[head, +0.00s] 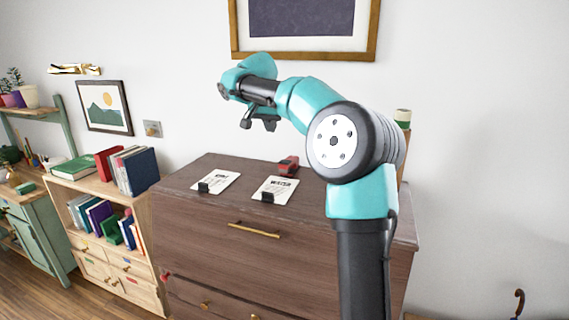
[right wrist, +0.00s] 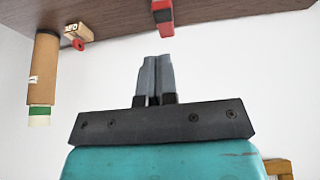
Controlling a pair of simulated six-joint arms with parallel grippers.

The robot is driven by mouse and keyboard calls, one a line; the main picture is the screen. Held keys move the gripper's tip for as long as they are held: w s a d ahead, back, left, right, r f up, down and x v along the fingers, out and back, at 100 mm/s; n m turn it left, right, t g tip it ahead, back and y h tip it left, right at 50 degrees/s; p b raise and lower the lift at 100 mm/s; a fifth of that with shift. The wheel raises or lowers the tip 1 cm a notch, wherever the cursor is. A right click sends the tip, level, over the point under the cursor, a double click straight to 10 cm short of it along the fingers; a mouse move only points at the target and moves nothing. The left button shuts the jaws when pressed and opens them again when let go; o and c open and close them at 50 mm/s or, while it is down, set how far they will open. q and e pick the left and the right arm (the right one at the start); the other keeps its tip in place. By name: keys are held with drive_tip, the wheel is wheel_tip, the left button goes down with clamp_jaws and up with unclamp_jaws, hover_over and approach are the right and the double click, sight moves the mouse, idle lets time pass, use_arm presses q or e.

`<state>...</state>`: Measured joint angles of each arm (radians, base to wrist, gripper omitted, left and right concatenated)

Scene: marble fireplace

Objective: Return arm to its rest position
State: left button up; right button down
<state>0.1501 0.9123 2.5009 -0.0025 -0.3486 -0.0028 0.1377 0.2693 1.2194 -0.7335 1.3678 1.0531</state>
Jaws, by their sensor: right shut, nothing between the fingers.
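My right arm, teal and black, rises in front of the dresser in the head view and bends over to the left. Its gripper (head: 258,122) is above the dresser top, clear of everything on it, and partly hidden by the wrist. In the right wrist view the two grey fingers (right wrist: 154,72) are together with nothing between them. My left gripper is in neither view.
The brown dresser (head: 190,220) holds two clipped paper sheets (head: 216,183) (head: 276,190) and a red-and-black item (head: 289,166). A cardboard tube (right wrist: 43,70) stands near its back. A bookcase (head: 98,262) is left; a framed picture (head: 305,52) hangs above.

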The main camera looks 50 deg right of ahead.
idle(0.6)
drive_tip(key=w+a+f+n+y, duration=0.1)
drive_tip(key=w+a+f+n, duration=0.1)
drive_tip(key=a+f, duration=0.3)
drive_tip(key=w+a+f+n+t+y, duration=0.1)
drive_tip(key=w+a+f+n, duration=0.1)
drive_tip(key=w+a+f, duration=0.3)
drive_tip(key=w+a+f+n+y, duration=0.1)
drive_tip(key=w+a+f+n, duration=0.1)
drive_tip(key=a+f, duration=0.3)
drive_tip(key=shift+w+a+f, duration=0.15)
drive_tip(key=shift+w+f, duration=0.55)
drive_tip(key=shift+f, duration=0.25)
drive_tip(key=s+a+f+n+y, duration=0.25)
drive_tip(key=a+f, duration=0.55)
drive_tip(key=f, duration=0.4)
drive_tip(key=s+a+f+n+y, duration=0.1)
drive_tip(key=a+f+n, duration=0.2)
drive_tip(key=a+f, duration=0.7)
drive_tip(key=s+a+f+g+y, duration=0.2)
drive_tip(key=s+a+f, duration=0.1)
drive_tip(key=s+f, duration=2.1)
drive_tip(key=s, duration=0.3)
drive_tip(key=shift+s+f, duration=0.4)
